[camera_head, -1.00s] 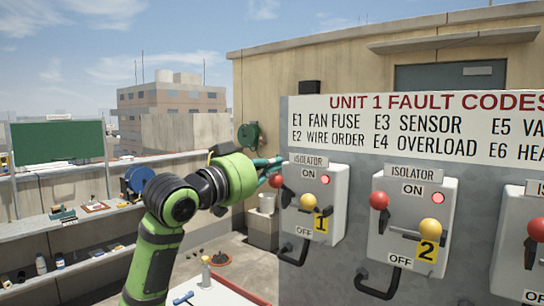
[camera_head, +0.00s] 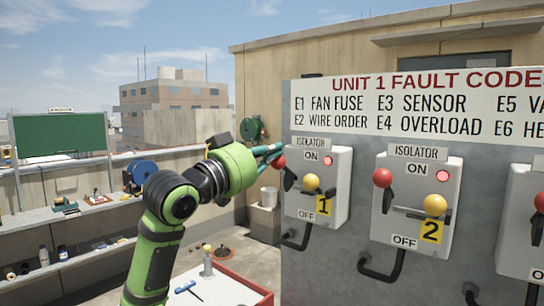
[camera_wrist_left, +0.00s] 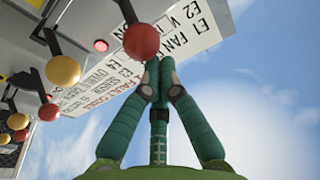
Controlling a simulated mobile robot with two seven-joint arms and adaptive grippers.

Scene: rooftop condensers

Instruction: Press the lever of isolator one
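Isolator one (camera_head: 334,185) is a pale grey box on the grey panel, with a yellow "1" tag, ON at the top and OFF at the bottom. Its red light (camera_head: 328,160) glows. A red ball (camera_head: 279,163) tops a black lever at its left side, up near the ON end. A yellow ball (camera_head: 312,182) sits on a bar across its front. My left gripper (camera_head: 278,152) has its teal fingers together and empty, just above the red ball. In the left wrist view the red ball (camera_wrist_left: 141,40) overlaps the fingertips; contact cannot be told. My right gripper is out of view.
Isolator two (camera_head: 420,200), with its own red and yellow balls, stands to the right, and a third box (camera_head: 520,240) is cut off at the edge. A fault code sign (camera_head: 420,112) hangs above. Shelves line the left wall; a red-edged tray (camera_head: 262,292) lies below my arm.

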